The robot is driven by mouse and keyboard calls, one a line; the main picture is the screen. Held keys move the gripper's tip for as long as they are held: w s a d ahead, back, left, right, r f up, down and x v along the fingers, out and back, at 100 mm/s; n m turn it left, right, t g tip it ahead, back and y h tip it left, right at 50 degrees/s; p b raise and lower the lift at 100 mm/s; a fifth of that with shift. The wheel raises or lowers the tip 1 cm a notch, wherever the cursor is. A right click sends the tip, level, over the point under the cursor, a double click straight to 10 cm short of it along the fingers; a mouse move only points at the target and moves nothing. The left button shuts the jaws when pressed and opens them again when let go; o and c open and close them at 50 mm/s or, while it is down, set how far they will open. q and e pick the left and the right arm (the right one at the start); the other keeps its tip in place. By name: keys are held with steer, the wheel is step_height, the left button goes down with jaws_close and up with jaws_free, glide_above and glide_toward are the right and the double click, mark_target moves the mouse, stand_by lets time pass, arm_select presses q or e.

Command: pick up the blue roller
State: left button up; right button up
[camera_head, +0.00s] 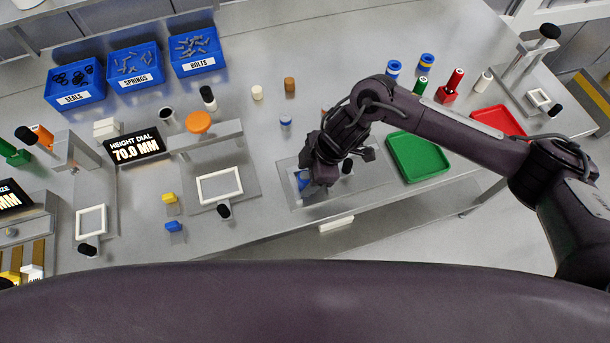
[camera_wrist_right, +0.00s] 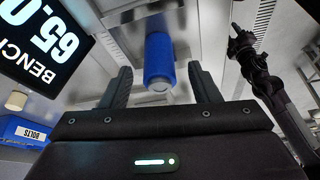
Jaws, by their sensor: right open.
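The blue roller (camera_wrist_right: 159,62) is a blue cylinder with a pale end face, in the middle of the right wrist view between the two dark fingers of my right gripper (camera_wrist_right: 163,85). The fingers are open, with a gap on each side of it. In the head view my right gripper (camera_head: 318,180) is low over a grey plate at the bench front, and a bit of the blue roller (camera_head: 302,180) shows beside it; the rest is hidden. A dark jointed arm, likely my left, shows at the right of the wrist view; its fingers cannot be made out.
A green tray (camera_head: 424,168) and a red tray (camera_head: 512,121) lie right of the plate (camera_head: 296,201). A small blue-and-white cylinder (camera_head: 286,122) stands behind it. Blue bins (camera_head: 194,67) line the back left. A height dial display (camera_head: 134,148) and framed fixture (camera_head: 219,199) stand left.

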steer(key=shift+a+f, duration=0.25)
steer(key=shift+f, duration=0.45)
steer(key=c, duration=1.2)
steer(key=shift+r, duration=0.1)
